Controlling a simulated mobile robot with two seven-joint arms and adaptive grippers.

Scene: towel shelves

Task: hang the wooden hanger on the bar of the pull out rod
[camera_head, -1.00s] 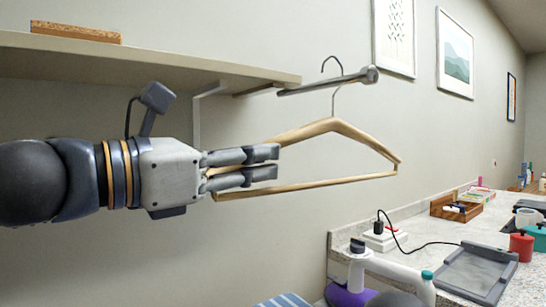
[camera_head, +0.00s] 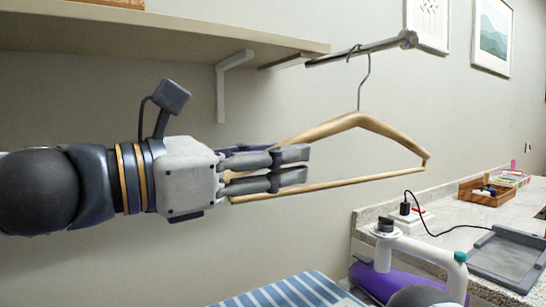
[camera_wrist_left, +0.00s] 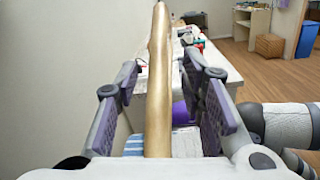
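The wooden hanger (camera_head: 360,122) hangs upright, with its metal hook (camera_head: 364,75) over the bar of the pull out rod (camera_head: 375,49). The hook's top is close against the bar in the head view. My left gripper (camera_head: 290,166) is around the hanger's left end. In the left wrist view the hanger's wood (camera_wrist_left: 158,90) runs between the two finger pads of my left gripper (camera_wrist_left: 168,95), with a gap on both sides, so the fingers are open. My right gripper is not in view.
The shelf (camera_head: 180,38) is above my left arm, with a white bracket (camera_head: 221,90) under it. A stone counter (camera_head: 440,215) at the right holds a wooden box (camera_head: 487,192), a grey tray (camera_head: 505,260) and a black plug with a cable. Striped cloth (camera_head: 285,293) lies below.

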